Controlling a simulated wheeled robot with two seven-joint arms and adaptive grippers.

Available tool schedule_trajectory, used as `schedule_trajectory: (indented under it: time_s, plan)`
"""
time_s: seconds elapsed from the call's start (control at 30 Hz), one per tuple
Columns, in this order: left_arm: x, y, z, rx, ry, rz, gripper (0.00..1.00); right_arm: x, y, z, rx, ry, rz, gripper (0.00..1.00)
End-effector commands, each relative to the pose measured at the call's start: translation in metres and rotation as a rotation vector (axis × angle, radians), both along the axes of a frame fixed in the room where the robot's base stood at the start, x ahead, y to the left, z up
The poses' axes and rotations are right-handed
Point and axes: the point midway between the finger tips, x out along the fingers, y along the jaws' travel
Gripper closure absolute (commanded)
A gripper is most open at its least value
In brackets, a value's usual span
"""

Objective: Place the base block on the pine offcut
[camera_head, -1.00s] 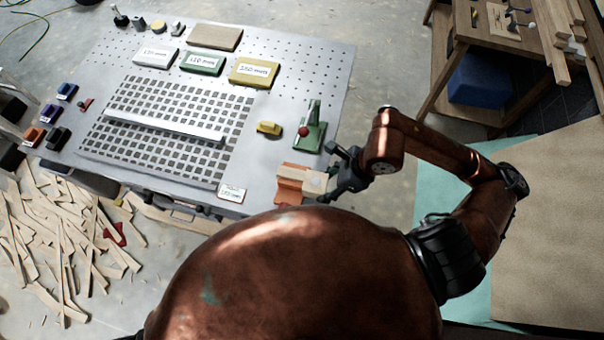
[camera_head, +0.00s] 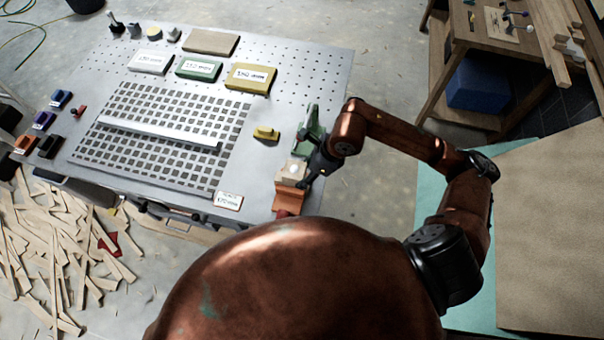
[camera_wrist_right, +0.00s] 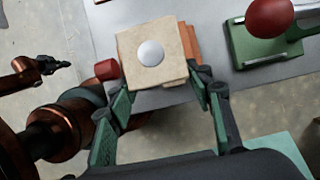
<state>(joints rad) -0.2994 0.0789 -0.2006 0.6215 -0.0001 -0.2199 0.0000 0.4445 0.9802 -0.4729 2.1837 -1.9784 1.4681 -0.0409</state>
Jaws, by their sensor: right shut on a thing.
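The base block (camera_wrist_right: 143,56) is a pale, square wooden block with a white disc on top. My right gripper (camera_wrist_right: 160,93) is shut on it, with one finger at each side. In the head view the base block (camera_head: 291,170) and right gripper (camera_head: 307,170) are above an orange vise (camera_head: 288,198) at the table's front right corner. A second pale wood edge (camera_wrist_right: 174,83), apparently the pine offcut, shows just under the base block, mostly hidden by it. I cannot tell whether the two touch.
A green press (camera_head: 308,138) with a red knob (camera_wrist_right: 268,18) stands close behind the vise. A yellow block (camera_head: 266,133) lies to the left. A brown board (camera_head: 211,42) and labelled blocks lie farther back. The table's right edge is close to my arm.

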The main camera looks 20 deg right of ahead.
Motion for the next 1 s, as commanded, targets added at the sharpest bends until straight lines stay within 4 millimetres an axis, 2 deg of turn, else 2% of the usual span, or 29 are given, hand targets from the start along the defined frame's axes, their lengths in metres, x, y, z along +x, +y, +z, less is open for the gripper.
schedule_trajectory:
  time_s: [0.33,0.53,0.87,0.9,1.0]
  plan:
    - [-0.001,0.000,0.006,0.000,0.001,0.001,1.00,0.019,0.005,-0.024,0.001,0.003,-0.001,0.80]
    - [-0.002,0.001,0.018,0.001,0.002,0.001,1.00,0.017,0.005,-0.050,0.000,0.004,-0.001,0.80]
    - [-0.002,0.002,0.014,0.002,0.002,0.001,1.00,0.018,0.004,-0.056,-0.002,-0.001,0.001,0.80]
    - [-0.002,0.002,0.015,0.002,0.002,0.001,1.00,0.018,0.004,-0.056,-0.001,0.000,0.001,0.50]
    - [-0.002,0.002,0.016,0.002,0.002,0.001,1.00,0.018,0.004,-0.055,-0.001,0.001,0.000,0.43]
